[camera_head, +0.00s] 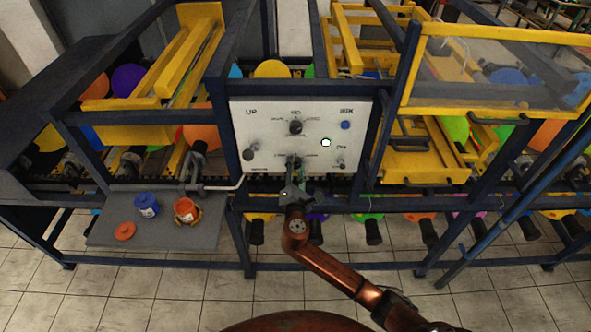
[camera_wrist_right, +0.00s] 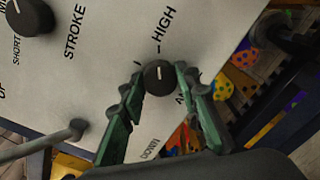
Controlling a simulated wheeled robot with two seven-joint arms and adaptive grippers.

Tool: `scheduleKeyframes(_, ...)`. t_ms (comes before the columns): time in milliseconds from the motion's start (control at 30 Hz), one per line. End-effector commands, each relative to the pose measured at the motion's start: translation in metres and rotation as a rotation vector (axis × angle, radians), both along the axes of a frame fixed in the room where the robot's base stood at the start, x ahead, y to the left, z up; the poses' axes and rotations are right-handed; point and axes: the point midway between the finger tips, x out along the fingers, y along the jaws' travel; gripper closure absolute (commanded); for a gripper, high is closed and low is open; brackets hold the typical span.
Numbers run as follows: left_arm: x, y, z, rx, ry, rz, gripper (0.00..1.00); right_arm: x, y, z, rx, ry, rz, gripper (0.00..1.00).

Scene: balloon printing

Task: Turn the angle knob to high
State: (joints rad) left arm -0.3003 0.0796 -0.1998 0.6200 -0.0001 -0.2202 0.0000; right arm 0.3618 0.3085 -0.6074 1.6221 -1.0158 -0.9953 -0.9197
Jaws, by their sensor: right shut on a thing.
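The white control panel (camera_head: 265,110) is on the front of the machine. The angle knob (camera_wrist_right: 158,77) is a small black dial in the right wrist view, with the words HIGH above it and DOWN below. Its white line points roughly up, toward the tick beside HIGH. My right gripper (camera_wrist_right: 160,95) is shut on this knob, one green finger on each side. In the head view my right gripper (camera_head: 294,178) reaches the lower middle of the panel and hides most of the knob. My left gripper is not in view.
The stroke knob (camera_head: 295,127) sits above, and also shows in the right wrist view (camera_wrist_right: 28,16). A black lever (camera_head: 249,153) and a blue button (camera_head: 345,125) are on the panel. A grey shelf (camera_head: 165,232) holds blue and orange pots. Dark blue frame bars surround the panel.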

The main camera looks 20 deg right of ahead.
Motion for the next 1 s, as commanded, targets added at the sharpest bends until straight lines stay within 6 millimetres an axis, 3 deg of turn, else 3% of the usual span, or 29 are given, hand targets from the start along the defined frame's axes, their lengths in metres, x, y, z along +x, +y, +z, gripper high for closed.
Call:
scheduleKeyframes(600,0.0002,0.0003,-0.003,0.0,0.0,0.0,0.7,-0.0002,0.0006,-0.0013,0.041,-0.009,0.0,0.95)
scheduleKeyframes(633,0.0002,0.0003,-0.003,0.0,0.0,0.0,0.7,-0.0003,0.0005,-0.0013,0.041,-0.009,0.0,0.68)
scheduleKeyframes(867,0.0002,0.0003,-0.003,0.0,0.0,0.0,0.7,-0.0001,0.0004,-0.0007,0.04,-0.01,0.0,0.53)
scheduleKeyframes(1000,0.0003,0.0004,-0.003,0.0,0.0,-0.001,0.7,0.0,0.0003,-0.0005,0.039,-0.01,0.0,0.53)
